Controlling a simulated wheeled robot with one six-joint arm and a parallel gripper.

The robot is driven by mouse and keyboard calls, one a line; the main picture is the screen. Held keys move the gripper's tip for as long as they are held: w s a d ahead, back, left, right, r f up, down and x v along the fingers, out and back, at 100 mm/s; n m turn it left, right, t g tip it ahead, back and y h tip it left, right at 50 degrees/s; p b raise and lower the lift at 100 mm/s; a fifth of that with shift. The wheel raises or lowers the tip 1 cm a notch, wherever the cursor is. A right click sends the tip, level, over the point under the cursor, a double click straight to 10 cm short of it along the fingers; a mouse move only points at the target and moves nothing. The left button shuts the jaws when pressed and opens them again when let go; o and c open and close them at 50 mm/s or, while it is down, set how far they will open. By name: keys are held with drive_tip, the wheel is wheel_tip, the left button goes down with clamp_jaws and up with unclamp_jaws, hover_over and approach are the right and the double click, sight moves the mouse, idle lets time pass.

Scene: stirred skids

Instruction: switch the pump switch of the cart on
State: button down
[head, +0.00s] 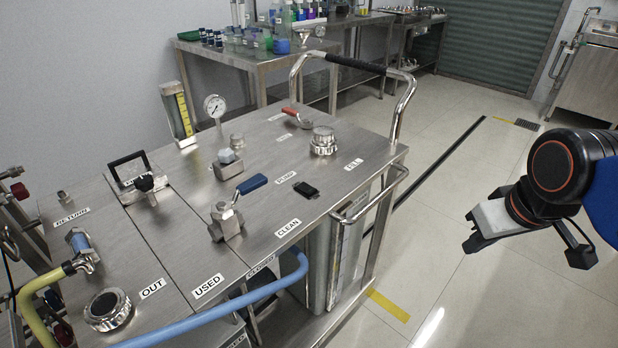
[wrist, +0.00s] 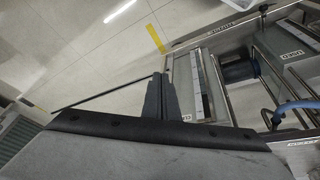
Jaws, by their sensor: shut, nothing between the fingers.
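The steel cart (head: 160,240) stands at the left and middle of the head view. Its pump switch (head: 306,189) is a small black rocker on the cart top, beside a PUMP label (head: 290,170). I cannot tell which way the rocker is tipped. My gripper (head: 471,243) is to the right of the cart in the head view, over the floor and apart from the switch. Its fingers show in the wrist view (wrist: 158,88), closed together and empty. The wrist view shows the cart's side and lower shelf, not the switch.
A blue-handled valve (head: 251,185), a red-handled valve (head: 292,114) and a round cap (head: 323,142) rise from the cart top near the switch. A push handle (head: 398,108) and side rail (head: 366,203) stick out. The floor (head: 450,200) between cart and gripper is free.

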drive_tip(key=w+a+r+n+g, duration=0.2)
drive_tip(key=w+a+r+n, duration=0.4)
drive_tip(key=a+r+n, duration=0.15)
wheel_tip(320, 180, up, 11)
drive_tip(key=n+g+h, duration=0.1)
drive_tip(key=n+g, duration=0.2)
drive_tip(key=n, duration=1.5)
hover_over(311, 190)
drive_tip(key=w+a, duration=0.1)
drive_tip(key=a, duration=0.1)
drive_tip(key=shift+w+d+r, duration=0.15)
drive_tip(key=shift+d, duration=0.05)
drive_tip(key=f, duration=0.4)
drive_tip(key=d+f, duration=0.1)
drive_tip(key=f, duration=0.4)
drive_tip(key=s+f, duration=0.1)
drive_tip(key=f, duration=0.4)
drive_tip(key=shift+d, duration=0.2)
drive_tip(key=shift+s+f, duration=0.1)
drive_tip(key=shift+f, duration=0.05)
